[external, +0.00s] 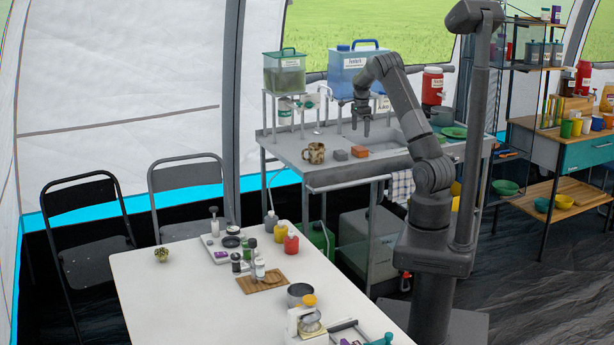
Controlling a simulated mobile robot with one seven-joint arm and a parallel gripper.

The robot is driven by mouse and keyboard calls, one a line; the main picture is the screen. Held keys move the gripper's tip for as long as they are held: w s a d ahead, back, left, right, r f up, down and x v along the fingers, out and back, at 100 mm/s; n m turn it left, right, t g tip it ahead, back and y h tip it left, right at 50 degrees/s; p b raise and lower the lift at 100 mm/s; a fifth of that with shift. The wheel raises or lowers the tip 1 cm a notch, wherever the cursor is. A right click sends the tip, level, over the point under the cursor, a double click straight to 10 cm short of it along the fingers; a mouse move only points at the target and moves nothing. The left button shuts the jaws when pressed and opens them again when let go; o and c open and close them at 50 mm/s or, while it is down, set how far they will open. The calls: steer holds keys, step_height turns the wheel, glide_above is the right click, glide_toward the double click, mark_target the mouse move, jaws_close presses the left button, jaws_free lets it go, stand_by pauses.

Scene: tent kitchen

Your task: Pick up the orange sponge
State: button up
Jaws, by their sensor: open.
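The orange sponge (360,152) is a small block lying on the metal sink counter (310,160), near its front edge. A grey block (340,155) lies just left of it. My gripper (361,130) hangs above the counter, pointing down, a short way above and slightly behind the sponge in the picture. It is open, and nothing shows between its fingers. The gap between gripper and sponge is visible; its exact depth is hard to judge.
A patterned mug (315,153) stands left of the blocks. A sink basin (386,140) and a green plate (454,132) lie to the right. A green water tank (285,75) and a blue one (352,68) stand behind on raised racks. A white table (190,290) fills the foreground.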

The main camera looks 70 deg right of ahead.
mark_target(360, 148)
step_height(360, 148, down, 10)
steer(key=shift+r, duration=0.1)
stand_by(0.4)
steer(key=shift+c, duration=0.5)
steer(key=c, duration=0.9)
